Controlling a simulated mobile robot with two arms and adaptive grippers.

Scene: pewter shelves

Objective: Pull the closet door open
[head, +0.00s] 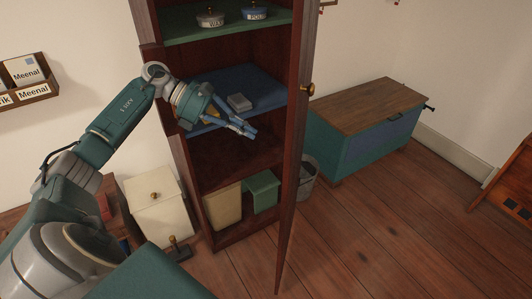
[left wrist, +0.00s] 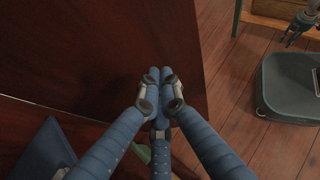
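The closet (head: 170,110) is a tall dark reddish-brown cabinet with its front open. Its door (head: 293,150) stands swung out and shows nearly edge-on in the head view, with a brass knob (head: 308,89) on its outer side. My left gripper (head: 246,130) is in front of the shelves, on the inner side of the door. In the left wrist view its blue fingers (left wrist: 156,85) are drawn together with nothing between them, before the broad brown door panel (left wrist: 130,30). Whether they touch it is unclear. Part of my right gripper (left wrist: 298,30) shows at the upper right there, too small to judge.
Shelves hold two lidded bowls (head: 210,19) (head: 254,12), a grey box (head: 239,102) and bins (head: 223,207) (head: 262,191). A wooden-topped chest (head: 365,125) and a bucket (head: 308,180) stand right of the closet. A cream box (head: 155,208) stands left. Floor in front right is clear.

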